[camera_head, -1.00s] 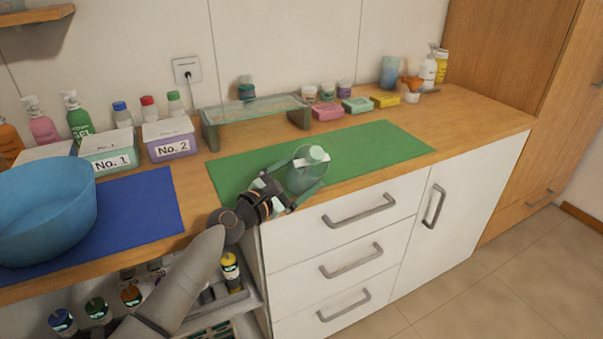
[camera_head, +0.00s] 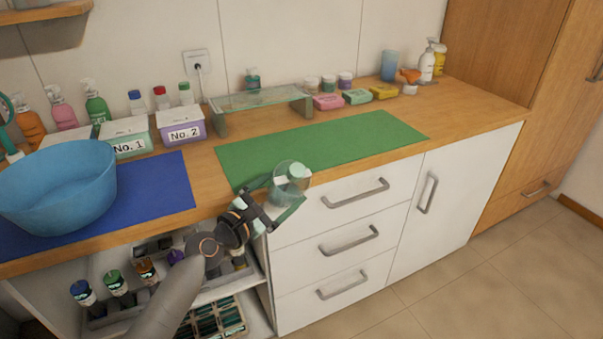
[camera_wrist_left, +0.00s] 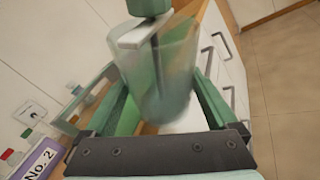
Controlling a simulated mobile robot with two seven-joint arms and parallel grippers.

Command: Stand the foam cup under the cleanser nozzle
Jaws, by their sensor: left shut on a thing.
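My left gripper (camera_head: 275,204) is shut on a clear, tapered vessel (camera_head: 290,186), which I take to be the foam cup. It has a green knob on top, a white bar across its mouth and a dark rod inside. In the left wrist view the cup (camera_wrist_left: 165,75) stands between the green fingers, slightly tilted in the picture. It is at the counter's front edge, near the front of the green mat (camera_head: 340,142); contact below it cannot be told. A white pump bottle (camera_head: 427,66) stands far right; I cannot tell which bottle is the cleanser. My right gripper is out of view.
A glass shelf (camera_head: 262,100) stands behind the mat, with soap boxes (camera_head: 328,102) to its right. A blue bowl (camera_head: 60,195) sits on a blue mat (camera_head: 165,190) at left, before several pump bottles (camera_head: 96,105). The green mat is bare.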

